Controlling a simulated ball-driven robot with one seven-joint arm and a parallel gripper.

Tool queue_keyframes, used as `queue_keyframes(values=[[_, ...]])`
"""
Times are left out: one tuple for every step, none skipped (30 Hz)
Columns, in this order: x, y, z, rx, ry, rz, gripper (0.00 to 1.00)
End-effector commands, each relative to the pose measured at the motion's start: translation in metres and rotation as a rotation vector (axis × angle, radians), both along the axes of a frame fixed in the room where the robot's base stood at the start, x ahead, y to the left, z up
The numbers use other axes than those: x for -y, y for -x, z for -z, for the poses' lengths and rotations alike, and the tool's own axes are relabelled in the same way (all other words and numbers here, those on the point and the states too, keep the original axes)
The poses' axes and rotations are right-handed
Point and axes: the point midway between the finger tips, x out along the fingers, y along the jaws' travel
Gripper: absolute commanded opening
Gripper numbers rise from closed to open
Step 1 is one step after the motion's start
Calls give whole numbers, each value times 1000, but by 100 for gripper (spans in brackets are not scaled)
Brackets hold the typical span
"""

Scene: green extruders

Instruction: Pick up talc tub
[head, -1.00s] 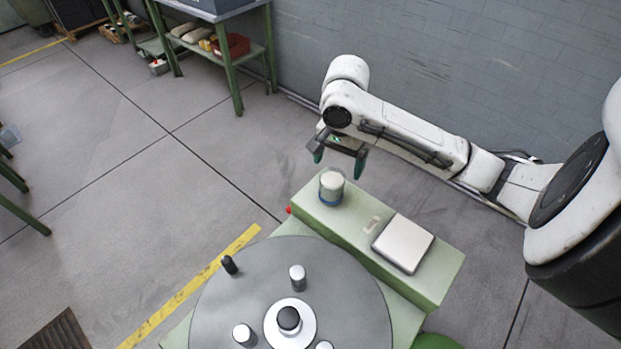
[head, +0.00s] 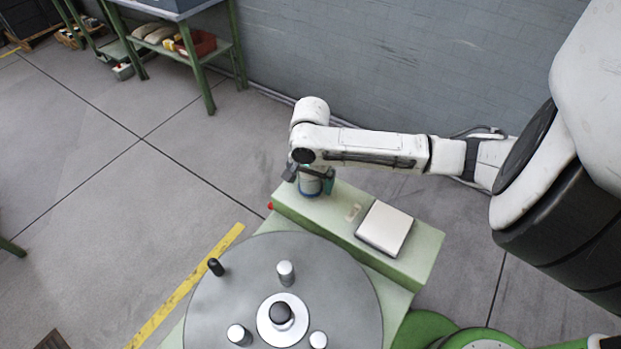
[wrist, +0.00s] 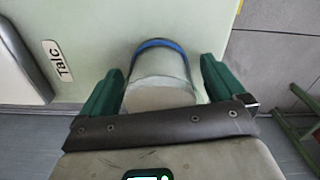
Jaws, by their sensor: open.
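The talc tub (head: 310,187) is a small pale cylinder with a blue band near its base. It stands upright on the left end of the green machine ledge (head: 425,262). My gripper (head: 310,177) is right over it, and the top of the tub is hidden in the head view. In the wrist view the tub (wrist: 161,66) sits between the two green fingers of my gripper (wrist: 160,85). The fingers are open, one on either side of it. I cannot tell whether either finger touches it.
A white square plate (head: 384,229) lies on the ledge to the right, near a small "Talc" label (wrist: 57,61). A grey round table (head: 225,312) with several upright posts is in front. A red button (head: 270,206) sits at the ledge's left end.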

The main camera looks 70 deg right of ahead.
Motion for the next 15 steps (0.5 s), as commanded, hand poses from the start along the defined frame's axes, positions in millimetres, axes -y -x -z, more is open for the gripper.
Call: queue_keyframes(values=[[0, 0, 1, 0, 1, 0, 97], [0, 0, 1, 1, 1, 0, 97], [0, 0, 2, 1, 1, 0, 97], [0, 0, 1, 1, 1, 0, 97], [0, 0, 1, 1, 1, 0, 97], [0, 0, 1, 1, 1, 0, 97], [0, 0, 1, 1, 1, 0, 96], [0, 0, 1, 1, 1, 0, 93], [0, 0, 1, 1, 1, 0, 89], [0, 0, 1, 1, 1, 0, 86], [0, 0, 1, 0, 0, 0, 83], [0, 0, 1, 0, 0, 0, 79], [0, 0, 1, 0, 0, 0, 76], [0, 0, 1, 0, 0, 0, 74], [0, 0, 1, 0, 0, 0, 70]])
